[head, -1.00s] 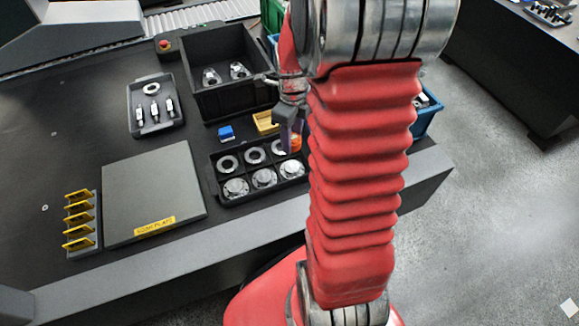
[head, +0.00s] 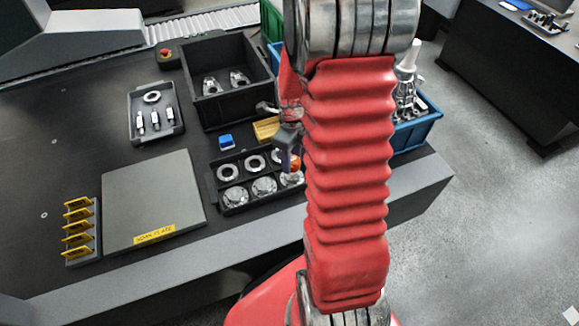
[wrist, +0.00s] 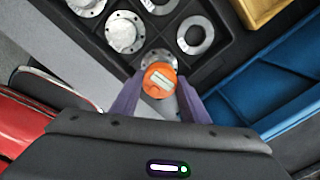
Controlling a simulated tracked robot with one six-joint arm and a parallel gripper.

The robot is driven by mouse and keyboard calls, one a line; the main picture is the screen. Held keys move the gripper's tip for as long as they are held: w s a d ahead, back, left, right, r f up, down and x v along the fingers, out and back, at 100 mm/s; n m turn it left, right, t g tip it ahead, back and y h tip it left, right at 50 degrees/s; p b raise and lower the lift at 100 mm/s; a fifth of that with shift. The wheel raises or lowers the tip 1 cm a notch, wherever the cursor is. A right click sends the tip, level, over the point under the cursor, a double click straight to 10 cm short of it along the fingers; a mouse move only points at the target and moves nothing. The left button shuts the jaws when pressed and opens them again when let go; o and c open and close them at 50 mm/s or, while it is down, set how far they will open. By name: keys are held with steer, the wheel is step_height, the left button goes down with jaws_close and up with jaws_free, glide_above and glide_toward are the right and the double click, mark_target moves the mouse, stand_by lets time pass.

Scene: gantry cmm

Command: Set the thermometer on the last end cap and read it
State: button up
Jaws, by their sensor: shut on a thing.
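The orange thermometer (wrist: 159,86) has a pale display on top, too small to read; it also shows in the head view (head: 295,162). My gripper (wrist: 157,95) is shut on it, one purple finger on each side. The last end cap (wrist: 150,57), a silver flanged disc, sits in the front right compartment of the black tray (head: 233,208). The thermometer is over this cap and partly hides it; I cannot tell whether they touch. Two other end caps, the middle one (head: 264,186) and the left one (head: 235,197), lie in the same row.
Flat rings (wrist: 195,35) lie in the tray's back row. A yellow bin (head: 266,129) and a blue block (head: 225,141) stand behind it. A deep black box (head: 232,108) is further back. A blue crate (head: 415,132) stands to the right.

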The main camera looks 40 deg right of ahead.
mark_target(292, 166)
steer(key=shift+f, duration=1.9)
steer(key=o, duration=1.2)
step_height(292, 166, up, 12)
steer(key=shift+f, duration=0.1)
steer(key=shift+r, duration=0.2)
